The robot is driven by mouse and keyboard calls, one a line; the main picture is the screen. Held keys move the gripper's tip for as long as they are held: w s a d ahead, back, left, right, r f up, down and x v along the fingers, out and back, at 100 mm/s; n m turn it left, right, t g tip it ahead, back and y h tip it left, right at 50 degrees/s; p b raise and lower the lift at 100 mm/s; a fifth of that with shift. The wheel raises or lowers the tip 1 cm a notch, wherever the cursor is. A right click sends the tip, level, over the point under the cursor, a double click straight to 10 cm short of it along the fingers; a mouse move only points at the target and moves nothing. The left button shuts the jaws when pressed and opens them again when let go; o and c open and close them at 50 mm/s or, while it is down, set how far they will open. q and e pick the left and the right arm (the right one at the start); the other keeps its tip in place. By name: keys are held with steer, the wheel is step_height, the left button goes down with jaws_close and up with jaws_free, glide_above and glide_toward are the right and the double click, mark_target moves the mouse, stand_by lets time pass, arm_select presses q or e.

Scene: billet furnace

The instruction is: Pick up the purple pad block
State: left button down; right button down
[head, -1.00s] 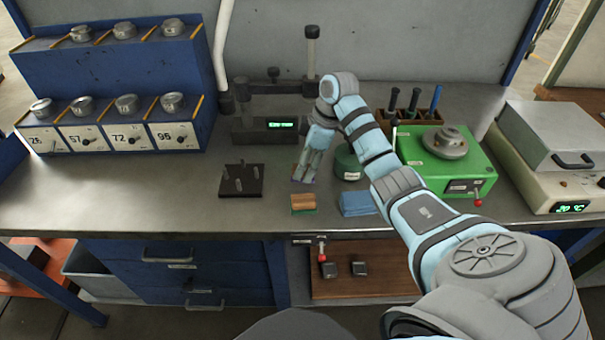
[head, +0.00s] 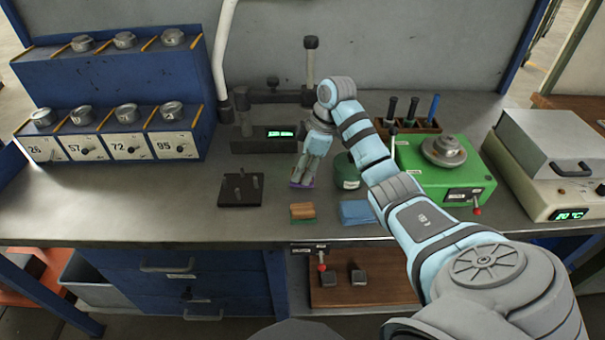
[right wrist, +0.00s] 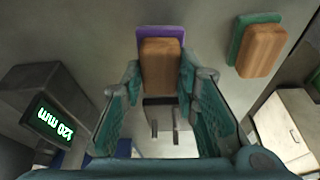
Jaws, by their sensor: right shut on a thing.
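The purple pad block (right wrist: 160,32) has a brown wooden body with a purple pad along one side. It sits between the two teal fingers of my right gripper (right wrist: 162,95) in the right wrist view. In the head view a purple edge of the block (head: 300,186) shows under the fingertips of my right gripper (head: 303,178), which point down at the bench. The gripper is shut on the block. I cannot tell whether the block still touches the bench. My left gripper is not in view.
A similar block with a green pad (head: 302,212) lies just in front. A blue cloth (head: 357,212), a green round container (head: 346,172) and a black pegged plate (head: 241,190) are near. A gauge stand (head: 265,140) stands behind. Bare bench lies to the left.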

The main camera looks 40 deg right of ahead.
step_height(320, 180, up, 6)
steer(key=shift+f+p, duration=0.15)
steer(key=shift+p, duration=0.65)
step_height(320, 180, up, 13)
steer(key=p, duration=1.3)
steer(key=shift+f, duration=0.1)
